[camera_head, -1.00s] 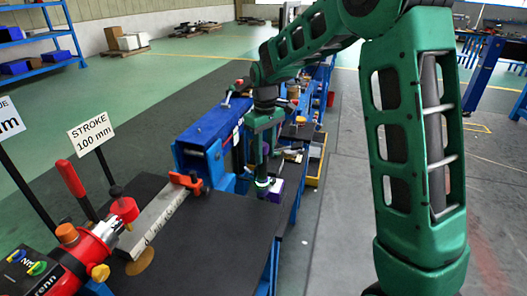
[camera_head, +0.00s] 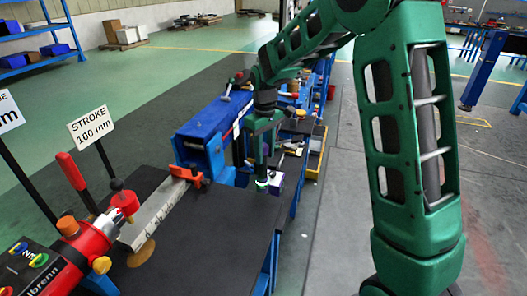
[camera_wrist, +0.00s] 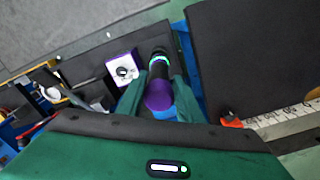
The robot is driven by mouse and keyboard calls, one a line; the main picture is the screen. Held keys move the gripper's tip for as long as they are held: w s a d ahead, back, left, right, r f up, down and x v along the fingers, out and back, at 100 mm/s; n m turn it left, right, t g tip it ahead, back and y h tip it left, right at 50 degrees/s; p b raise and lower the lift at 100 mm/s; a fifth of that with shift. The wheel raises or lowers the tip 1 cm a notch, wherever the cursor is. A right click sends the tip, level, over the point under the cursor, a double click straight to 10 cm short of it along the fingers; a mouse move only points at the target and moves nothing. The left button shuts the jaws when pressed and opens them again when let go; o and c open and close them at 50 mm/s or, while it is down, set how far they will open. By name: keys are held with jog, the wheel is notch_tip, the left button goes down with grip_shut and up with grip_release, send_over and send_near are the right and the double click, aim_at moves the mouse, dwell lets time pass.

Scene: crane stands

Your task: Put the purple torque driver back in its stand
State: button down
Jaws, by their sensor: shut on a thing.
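The torque driver (camera_wrist: 158,96) has a purple rounded end, a dark shaft and a glowing green ring. My gripper (camera_wrist: 160,88) is shut on it, with one green finger on each side. In the head view my gripper (camera_head: 262,162) holds the driver (camera_head: 262,185) pointing down over the bench's right edge. The stand (camera_wrist: 122,69) is a white-topped purple block with a round dark hole, just left of the driver in the wrist view. In the head view the stand (camera_head: 278,180) sits right of the driver tip, partly hidden by my gripper. The driver is apart from the hole.
A dark bench top (camera_head: 205,238) lies in front, mostly clear. A blue press (camera_head: 205,140) and an orange clamp stand left of my gripper. A red hand pump (camera_head: 85,250) is at lower left. Cluttered tools and a yellow bin (camera_head: 316,160) lie beyond the stand.

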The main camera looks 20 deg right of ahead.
send_over(264, 178)
jog(key=w, duration=0.1)
jog(key=shift+d+f, duration=0.15)
jog(key=shift+f, duration=1.15)
jog(key=shift+d+f, duration=0.1)
jog(key=shift+f, duration=1.15)
jog(key=c, duration=1.2)
grip_release()
jog(key=shift+f, duration=0.1)
jog(key=shift+r, duration=2.5)
